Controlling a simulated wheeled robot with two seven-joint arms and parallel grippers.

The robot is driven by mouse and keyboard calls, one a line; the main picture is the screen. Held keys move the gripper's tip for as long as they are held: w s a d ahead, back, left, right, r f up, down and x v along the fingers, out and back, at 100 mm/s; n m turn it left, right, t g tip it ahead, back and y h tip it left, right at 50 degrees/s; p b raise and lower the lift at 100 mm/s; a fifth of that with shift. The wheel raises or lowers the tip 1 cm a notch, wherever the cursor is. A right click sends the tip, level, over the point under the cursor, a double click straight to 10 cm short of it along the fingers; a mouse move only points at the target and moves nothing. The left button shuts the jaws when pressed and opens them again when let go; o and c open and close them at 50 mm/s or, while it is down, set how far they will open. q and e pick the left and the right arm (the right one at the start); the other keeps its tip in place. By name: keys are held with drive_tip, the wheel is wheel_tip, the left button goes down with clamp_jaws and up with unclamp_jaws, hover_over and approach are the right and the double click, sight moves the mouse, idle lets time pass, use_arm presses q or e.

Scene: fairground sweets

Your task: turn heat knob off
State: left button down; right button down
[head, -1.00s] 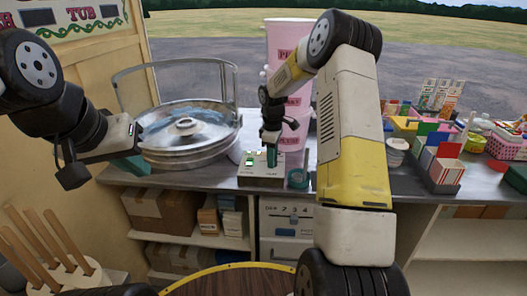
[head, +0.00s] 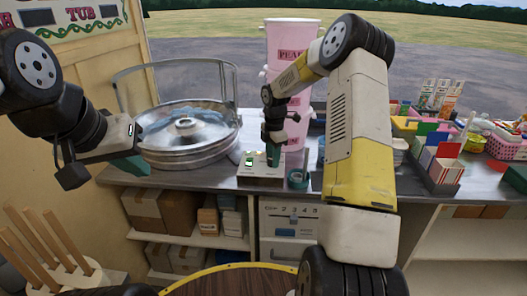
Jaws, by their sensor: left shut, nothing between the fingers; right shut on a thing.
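A small pale control box (head: 258,181) sits on the counter's front edge, right of the round metal floss pan (head: 185,150). A green-lit switch (head: 249,160) shows on its top left. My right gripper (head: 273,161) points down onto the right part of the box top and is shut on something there. That spot fits the heat knob, but the fingers hide it. The knob's setting cannot be read. My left gripper (head: 139,166) is shut and empty, in front of the pan's left side and away from the box.
A teal roll (head: 298,179) stands just right of the box. Tall pink tubs (head: 290,40) rise behind it. Cartons and trays (head: 443,172) fill the right counter. Shelves with cardboard boxes (head: 178,210) are below. Wooden sticks (head: 45,240) stand at lower left.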

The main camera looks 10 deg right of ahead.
drive_tip(key=shift+n, duration=0.3)
drive_tip(key=c, duration=1)
unclamp_jaws()
drive_tip(key=shift+r, duration=0.1)
wheel_tip(320, 180, up, 7)
drive_tip(key=shift+s+d+r, duration=0.1)
drive_tip(key=shift+s+r, duration=0.05)
drive_tip(key=shift+r, duration=0.2)
